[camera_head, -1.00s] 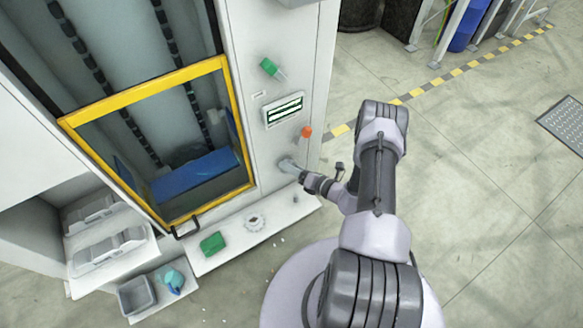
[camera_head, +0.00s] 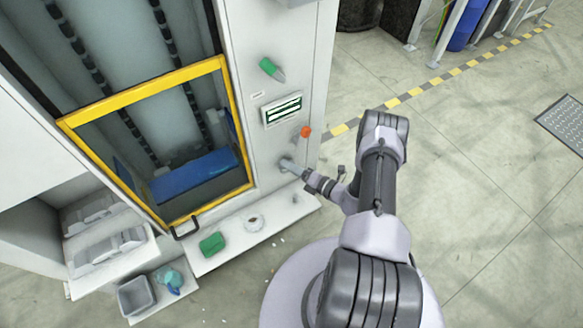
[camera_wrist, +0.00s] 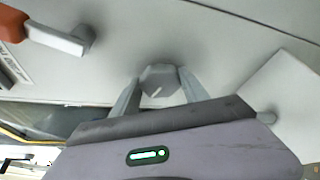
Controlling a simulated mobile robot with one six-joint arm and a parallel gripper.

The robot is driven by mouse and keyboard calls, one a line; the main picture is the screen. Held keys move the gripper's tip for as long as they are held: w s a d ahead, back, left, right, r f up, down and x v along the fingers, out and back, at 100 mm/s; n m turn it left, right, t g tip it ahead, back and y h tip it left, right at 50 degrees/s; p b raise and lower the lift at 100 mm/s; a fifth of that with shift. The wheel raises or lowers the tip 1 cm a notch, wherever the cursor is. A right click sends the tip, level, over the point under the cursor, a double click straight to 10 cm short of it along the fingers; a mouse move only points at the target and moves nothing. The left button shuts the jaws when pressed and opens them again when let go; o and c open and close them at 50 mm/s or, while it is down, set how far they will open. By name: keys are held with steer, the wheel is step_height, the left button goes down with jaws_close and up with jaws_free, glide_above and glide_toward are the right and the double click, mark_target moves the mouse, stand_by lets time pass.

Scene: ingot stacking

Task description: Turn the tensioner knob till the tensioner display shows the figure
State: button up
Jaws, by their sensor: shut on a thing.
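The tensioner knob (camera_wrist: 160,84) is a grey, many-sided knob with a pale pointer mark, on the machine's light panel in the wrist view. My gripper (camera_wrist: 158,92) has a finger on either side of it and is shut on it. In the head view my gripper (camera_head: 290,166) reaches the panel from the right, and the knob is mostly hidden there. The display (camera_head: 282,109) is a white-framed dark green screen above the knob. Its figure is too small to read.
An orange-red handle (camera_head: 305,132) sits just above my gripper, and also shows in the wrist view (camera_wrist: 50,34). A green knob (camera_head: 270,68) is higher on the panel. A shelf below holds a green block (camera_head: 212,244) and a white round part (camera_head: 254,222). Open floor lies to the right.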

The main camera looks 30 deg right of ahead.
steer(key=o, duration=1.4)
steer(key=p+v, duration=0.5)
steer(key=v, duration=1.2)
steer(key=shift+s+r, duration=0.15)
steer(key=shift+s, duration=0.05)
